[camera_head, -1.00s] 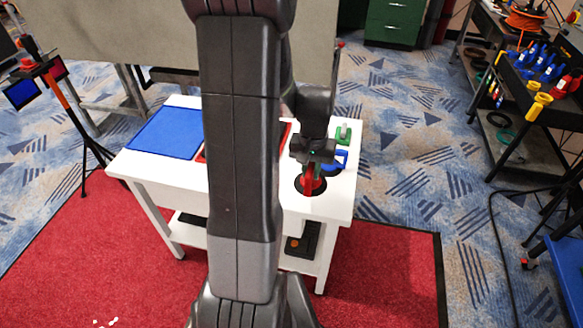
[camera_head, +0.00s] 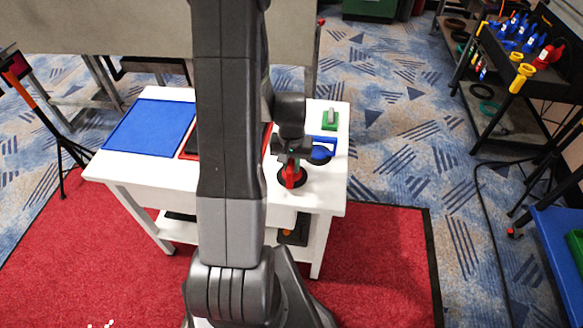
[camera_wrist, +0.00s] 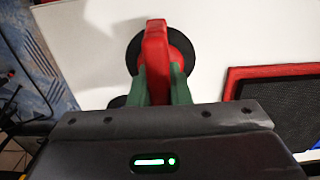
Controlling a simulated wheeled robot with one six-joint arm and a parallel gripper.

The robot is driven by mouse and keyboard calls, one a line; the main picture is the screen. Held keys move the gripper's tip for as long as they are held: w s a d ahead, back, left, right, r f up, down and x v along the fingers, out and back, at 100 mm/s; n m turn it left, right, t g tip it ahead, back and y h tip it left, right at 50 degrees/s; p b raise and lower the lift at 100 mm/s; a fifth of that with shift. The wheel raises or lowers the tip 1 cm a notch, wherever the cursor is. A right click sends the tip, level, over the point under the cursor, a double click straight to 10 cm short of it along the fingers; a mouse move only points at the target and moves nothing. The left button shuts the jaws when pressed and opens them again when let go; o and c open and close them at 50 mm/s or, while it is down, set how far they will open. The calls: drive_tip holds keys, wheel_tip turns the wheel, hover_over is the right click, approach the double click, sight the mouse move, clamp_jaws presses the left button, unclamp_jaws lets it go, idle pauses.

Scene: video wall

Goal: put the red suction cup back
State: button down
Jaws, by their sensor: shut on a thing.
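The red suction cup (camera_head: 292,176) has a red handle and a black round base. It is over or on the white table (camera_head: 230,205) near its front right corner. My gripper (camera_head: 291,160) is above it, shut on the red handle. In the wrist view the green fingers of my gripper (camera_wrist: 157,85) lie on both sides of the red handle of the suction cup (camera_wrist: 155,45), with its black disc behind. I cannot tell whether the disc touches the table top.
A blue suction cup (camera_head: 322,150) stands right behind the red one, and a green block with a grey part (camera_head: 330,120) is farther back. A blue mat (camera_head: 150,128) and a red-framed dark tray (camera_head: 190,150) lie to the left. A tool rack (camera_head: 530,60) stands at the right.

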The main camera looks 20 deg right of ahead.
drive_tip(key=shift+f, duration=1)
drive_tip(key=shift+f, duration=0.2)
drive_tip(key=c, duration=1.3)
unclamp_jaws()
drive_tip(key=shift+r, duration=0.1)
drive_tip(key=shift+c, duration=0.2)
wheel_tip(320, 180, up, 12)
drive_tip(key=shift+r, duration=0.15)
